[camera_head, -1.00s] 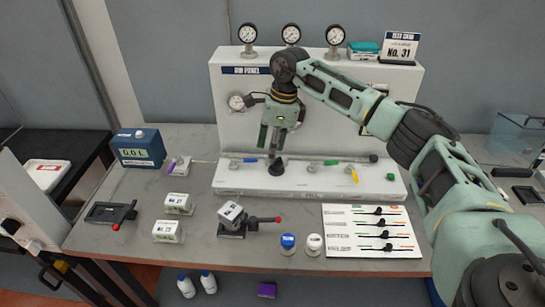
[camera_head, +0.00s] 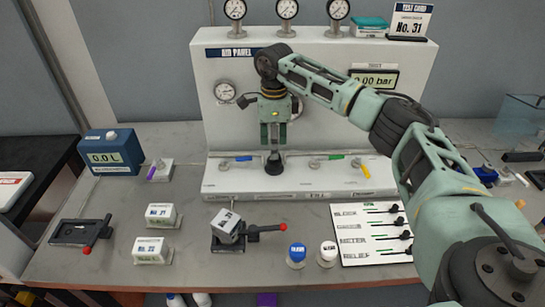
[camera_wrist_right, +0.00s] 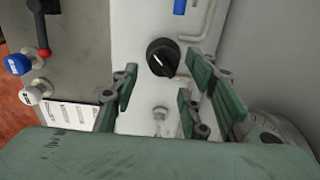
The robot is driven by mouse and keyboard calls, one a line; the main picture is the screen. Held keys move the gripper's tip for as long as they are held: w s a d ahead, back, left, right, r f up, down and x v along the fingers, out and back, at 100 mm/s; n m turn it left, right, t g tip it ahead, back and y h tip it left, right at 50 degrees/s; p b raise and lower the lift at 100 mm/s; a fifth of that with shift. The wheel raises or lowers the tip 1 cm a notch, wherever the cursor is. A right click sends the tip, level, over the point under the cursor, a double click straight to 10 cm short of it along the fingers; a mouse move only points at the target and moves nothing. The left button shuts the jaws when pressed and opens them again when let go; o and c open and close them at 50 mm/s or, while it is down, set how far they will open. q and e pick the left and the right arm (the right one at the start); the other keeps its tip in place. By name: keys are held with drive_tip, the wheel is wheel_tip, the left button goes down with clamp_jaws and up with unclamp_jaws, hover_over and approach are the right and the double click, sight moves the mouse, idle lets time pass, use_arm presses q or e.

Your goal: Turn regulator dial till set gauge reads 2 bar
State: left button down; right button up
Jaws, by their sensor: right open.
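The black regulator dial (camera_head: 274,163) stands on the white ledge of the air panel (camera_head: 222,178). In the right wrist view the dial (camera_wrist_right: 162,57) shows as a round black knob with a pale pointer mark. My right gripper (camera_head: 273,140) points down above the dial. Its fingers (camera_wrist_right: 155,100) are spread, with the dial beyond them and nothing held. The digital display (camera_head: 376,80) on the panel is partly hidden by my right arm and reads about 0.00 bar. A round gauge (camera_head: 224,91) sits on the panel's left face. My left gripper is not in view.
Pipes with a blue lever (camera_head: 243,158) and a yellow lever (camera_head: 365,169) flank the dial on the ledge. Gauges (camera_head: 287,9) top the panel.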

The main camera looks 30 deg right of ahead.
sight(274, 161)
drive_tip(key=f, duration=0.2)
drive_tip(key=f+p, duration=0.1)
drive_tip(key=f, duration=0.1)
drive_tip(key=shift+s+f, duration=0.2)
drive_tip(key=shift+f, duration=0.1)
drive_tip(key=shift+w+f, duration=0.15)
drive_tip(key=shift+f, duration=0.2)
drive_tip(key=shift+r, duration=0.1)
drive_tip(key=shift+c, duration=0.7)
drive_tip(key=shift+f, duration=0.2)
drive_tip(key=c, duration=0.8)
drive_tip(key=shift+c, duration=0.2)
